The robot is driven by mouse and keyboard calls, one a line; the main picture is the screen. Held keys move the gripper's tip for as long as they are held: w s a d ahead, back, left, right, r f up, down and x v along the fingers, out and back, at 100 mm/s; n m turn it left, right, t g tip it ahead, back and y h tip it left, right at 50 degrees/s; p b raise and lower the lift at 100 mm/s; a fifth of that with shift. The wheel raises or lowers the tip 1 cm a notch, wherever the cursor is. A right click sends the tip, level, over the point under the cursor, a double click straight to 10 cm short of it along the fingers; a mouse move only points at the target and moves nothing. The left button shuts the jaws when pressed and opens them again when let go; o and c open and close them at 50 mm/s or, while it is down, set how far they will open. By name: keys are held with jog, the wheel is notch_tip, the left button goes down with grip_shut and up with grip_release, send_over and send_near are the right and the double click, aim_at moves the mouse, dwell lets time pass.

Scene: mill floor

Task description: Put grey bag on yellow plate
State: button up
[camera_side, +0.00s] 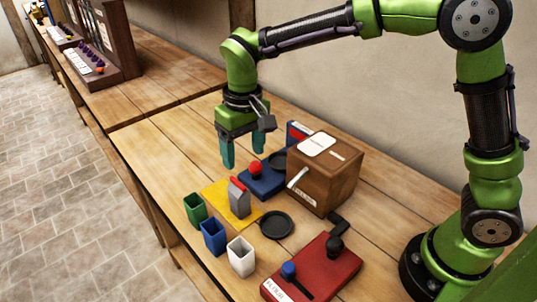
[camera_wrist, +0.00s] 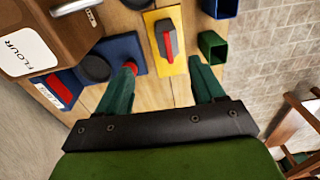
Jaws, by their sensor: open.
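The grey bag (camera_side: 238,199) has a red top and stands upright on the yellow plate (camera_side: 215,191), a flat yellow sheet on the bench. The wrist view shows the bag (camera_wrist: 166,42) from above, with yellow plate (camera_wrist: 149,22) around it. My gripper (camera_side: 243,161) is open and empty, its teal fingers pointing down, above the bench and behind the bag. In the wrist view the fingers of my gripper (camera_wrist: 162,67) are spread apart, with the bag beyond the gap between them and apart from both.
Green (camera_side: 195,209), blue (camera_side: 213,236) and white (camera_side: 240,256) open bins line the front edge. A blue base (camera_side: 264,184) with a red knob sits behind the plate. A brown flour box (camera_side: 330,175), black disc (camera_side: 277,225) and red lever board (camera_side: 325,268) stand right.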

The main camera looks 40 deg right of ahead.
jog(key=s+d+r+m+t+y, duration=0.1)
jog(key=s+d+r+m+t, duration=0.15)
jog(key=s+d+r, duration=0.65)
jog(key=s+d+f+m+t, duration=0.1)
jog(key=s+d+t, duration=0.3)
jog(key=s, duration=0.4)
jog(key=shift+s+d+f+y, duration=0.15)
jog(key=shift+d+f+y, duration=0.15)
jog(key=shift+d, duration=0.55)
